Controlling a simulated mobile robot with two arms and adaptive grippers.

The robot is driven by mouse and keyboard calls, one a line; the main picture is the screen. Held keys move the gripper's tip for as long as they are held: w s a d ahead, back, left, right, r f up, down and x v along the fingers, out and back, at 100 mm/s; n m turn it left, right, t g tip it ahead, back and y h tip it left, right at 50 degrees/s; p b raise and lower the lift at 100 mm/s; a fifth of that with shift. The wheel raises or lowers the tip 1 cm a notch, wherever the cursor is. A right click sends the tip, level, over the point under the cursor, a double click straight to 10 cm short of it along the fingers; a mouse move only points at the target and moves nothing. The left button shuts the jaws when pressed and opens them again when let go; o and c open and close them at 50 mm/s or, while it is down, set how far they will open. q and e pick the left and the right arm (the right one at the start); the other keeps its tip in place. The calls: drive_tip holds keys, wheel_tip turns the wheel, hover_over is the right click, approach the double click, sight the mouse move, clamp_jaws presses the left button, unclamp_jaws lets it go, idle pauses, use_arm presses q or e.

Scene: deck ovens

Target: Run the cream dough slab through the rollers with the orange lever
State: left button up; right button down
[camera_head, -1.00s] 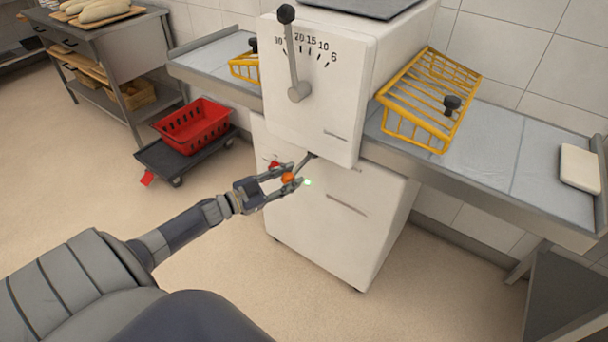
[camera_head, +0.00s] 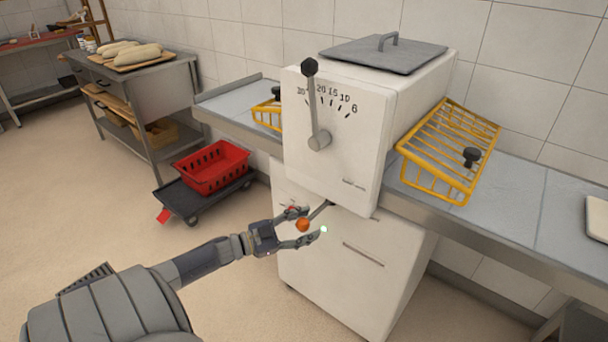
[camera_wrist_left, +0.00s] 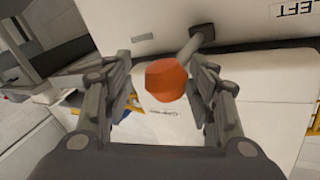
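The orange lever knob (camera_head: 303,225) sits on a short grey rod below the front of the white sheeter housing (camera_head: 340,150). My left gripper (camera_head: 312,222) is open, with its fingers on either side of the knob. In the left wrist view the orange knob (camera_wrist_left: 166,80) lies between the spread fingers (camera_wrist_left: 160,85), with gaps visible on both sides. The cream dough slab (camera_head: 598,218) lies on the right-hand table of the sheeter (camera_head: 490,205), cut off by the picture's right edge. The rollers are hidden inside the housing. My right gripper is not in view.
Yellow wire guards stand at the right (camera_head: 448,150) and left (camera_head: 266,115) of the housing. A black-knobbed thickness lever (camera_head: 314,105) points up by a number scale. A red crate (camera_head: 212,168) on a dark dolly (camera_head: 200,197) and a bread table (camera_head: 150,75) stand left.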

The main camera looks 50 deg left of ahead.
use_arm(q)
drive_tip(key=shift+a, duration=0.1)
drive_tip(key=shift+s+a, duration=0.3)
drive_tip(key=shift+s, duration=0.3)
drive_tip(key=v, duration=1)
drive_tip(key=shift+s, duration=0.4)
